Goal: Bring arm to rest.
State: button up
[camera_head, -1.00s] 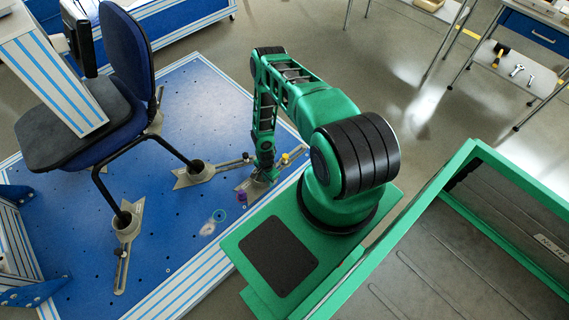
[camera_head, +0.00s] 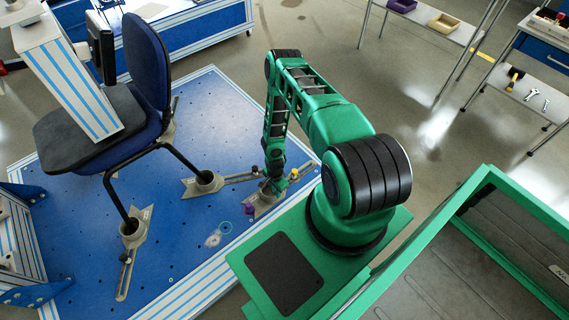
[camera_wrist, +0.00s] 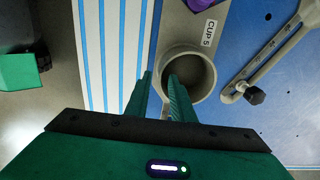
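My green arm reaches over the blue test platform (camera_head: 190,225), bent at a high elbow, with its forearm hanging down. My gripper (camera_head: 273,185) is at the platform's right edge, low over a grey base plate. In the wrist view its two green fingers (camera_wrist: 160,78) are apart with nothing held between them. They overlap the near-left rim of a grey cup (camera_wrist: 190,78) marked "CUP 5". I cannot tell whether they touch it or are above it. The cup looks empty.
A blue office chair (camera_head: 148,65) stands on the platform, its visible feet in grey cups (camera_head: 205,182). A grey slotted bar (camera_wrist: 275,55) with a black knob lies by the cup. A white-and-blue striped column (camera_head: 75,80) stands over the seat. Tables (camera_head: 440,22) stand at the back right.

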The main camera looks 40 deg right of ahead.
jog(key=w+d+r+n+h, duration=0.1)
jog(key=w+d+r+n, duration=0.15)
jog(key=r, duration=0.85)
jog(key=w+d+r+n, duration=0.1)
jog(key=w+d+r, duration=0.3)
jog(key=r, duration=0.7)
jog(key=w+d+r+n+h, duration=0.1)
jog(key=w+d+r, duration=0.2)
jog(key=r, duration=0.8)
notch_tip(320, 180, up, 14)
jog(key=s+d+n, duration=0.2)
jog(key=s, duration=0.1)
jog(key=s+a+r+n, duration=0.1)
jog(key=s+r, duration=0.5)
jog(key=r, duration=0.4)
jog(key=s+a+r+n, duration=0.1)
jog(key=s+a+r, duration=0.1)
jog(key=s+r, duration=0.7)
jog(key=s+a+r+n+y, duration=0.1)
jog(key=s+a+r, duration=0.2)
jog(key=s, duration=0.4)
jog(key=s+a+r+n+y, duration=0.1)
jog(key=s+a+r, duration=0.2)
jog(key=s+r, duration=0.3)
jog(key=shift+s+a+r+n, duration=0.2)
jog(key=shift+s+a+n, duration=0.2)
jog(key=shift+s, duration=0.5)
